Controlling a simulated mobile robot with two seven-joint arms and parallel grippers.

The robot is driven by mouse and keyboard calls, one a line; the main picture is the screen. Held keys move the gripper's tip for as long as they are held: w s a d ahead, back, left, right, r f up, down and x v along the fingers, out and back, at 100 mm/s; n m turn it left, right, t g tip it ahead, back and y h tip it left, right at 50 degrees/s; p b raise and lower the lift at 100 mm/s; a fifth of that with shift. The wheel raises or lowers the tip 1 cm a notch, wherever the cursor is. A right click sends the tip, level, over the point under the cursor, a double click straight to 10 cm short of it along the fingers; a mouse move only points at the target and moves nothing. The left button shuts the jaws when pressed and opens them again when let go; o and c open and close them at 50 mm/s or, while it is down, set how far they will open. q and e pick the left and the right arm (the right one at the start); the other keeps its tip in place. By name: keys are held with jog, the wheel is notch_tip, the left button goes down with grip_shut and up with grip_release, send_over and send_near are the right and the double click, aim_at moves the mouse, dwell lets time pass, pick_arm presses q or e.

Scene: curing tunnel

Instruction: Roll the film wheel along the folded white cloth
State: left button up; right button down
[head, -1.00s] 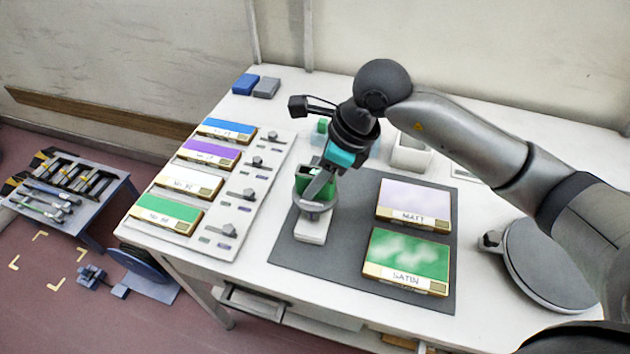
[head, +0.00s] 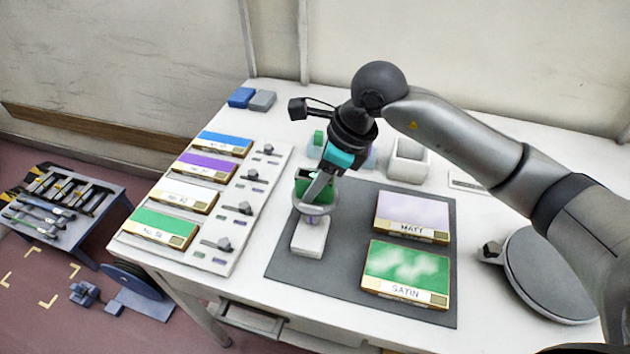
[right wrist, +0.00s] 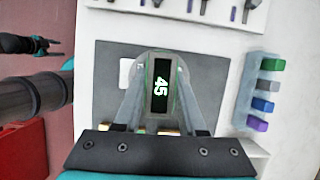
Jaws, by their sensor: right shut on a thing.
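My right gripper (head: 318,190) is shut on a grey rounded thing with a green part, which I take to be the film wheel (right wrist: 150,68). In the right wrist view its dark face reads 45 between my two fingers. In the head view it is upright over a white flat block, which I take to be the folded white cloth (head: 309,240), on the grey mat. The held thing overlaps the cloth's far end; I cannot tell whether they touch. Part of the cloth shows left of the held thing in the right wrist view (right wrist: 125,72).
Panels labelled MATT (head: 412,215) and SATIN (head: 406,270) lie on the mat, right of the cloth. A white board (head: 215,255) with coloured panels and grey knobs lies left. A round grey plate (head: 550,275) is at right. A white container (head: 408,160) stands behind the mat.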

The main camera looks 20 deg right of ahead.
jog(key=shift+r+p, duration=0.65)
jog(key=shift+r, duration=0.4)
jog(key=s+a, duration=0.3)
jog(key=s, duration=0.2)
jog(key=shift+s+a, duration=0.2)
jog(key=shift+s, duration=0.05)
jog(key=shift+f+b, duration=1.15)
jog(key=shift+b, duration=0.15)
dwell(2.3)
jog(key=shift+d, duration=0.1)
